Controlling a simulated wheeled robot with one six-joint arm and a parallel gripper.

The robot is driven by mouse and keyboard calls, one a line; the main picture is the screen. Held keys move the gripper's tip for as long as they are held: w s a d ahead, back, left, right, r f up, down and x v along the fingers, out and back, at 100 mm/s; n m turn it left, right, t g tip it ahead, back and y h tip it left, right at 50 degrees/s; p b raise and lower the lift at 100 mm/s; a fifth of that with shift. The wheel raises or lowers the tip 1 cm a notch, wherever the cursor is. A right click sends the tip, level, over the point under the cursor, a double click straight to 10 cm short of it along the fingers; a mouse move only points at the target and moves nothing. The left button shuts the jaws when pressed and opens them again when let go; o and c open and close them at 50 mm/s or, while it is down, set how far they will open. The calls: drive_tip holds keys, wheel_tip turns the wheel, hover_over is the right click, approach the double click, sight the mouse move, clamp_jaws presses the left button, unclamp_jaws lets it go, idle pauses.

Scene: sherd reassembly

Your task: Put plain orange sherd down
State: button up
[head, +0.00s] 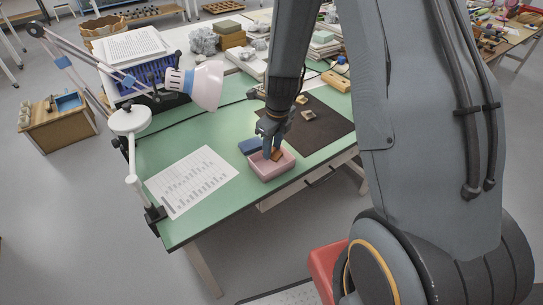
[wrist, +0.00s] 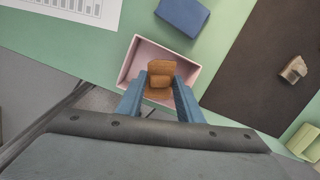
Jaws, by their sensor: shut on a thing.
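The plain orange sherd (wrist: 160,69) is between the two fingertips of my gripper (wrist: 160,82) in the wrist view. My gripper (head: 269,150) is shut on it, over and partly inside a pink tray (wrist: 133,58). The pink tray also shows in the head view (head: 272,174), near the front edge of the green table. A second orange-brown surface lies just below the sherd in the tray; I cannot tell whether it is a separate piece. My fingers hide part of the tray's inside.
A blue block (wrist: 183,14) lies just behind the tray. A dark mat (head: 325,133) to the right bears small sherds (head: 308,115). Green tabletop (head: 185,235) is bare at the front left.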

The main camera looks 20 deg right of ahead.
sight(273, 153)
drive_tip(key=shift+f, duration=2.15)
drive_tip(key=shift+f, duration=0.4)
drive_tip(key=shift+f, duration=0.1)
drive_tip(key=o, duration=1)
drive_tip(key=shift+o, duration=0.4)
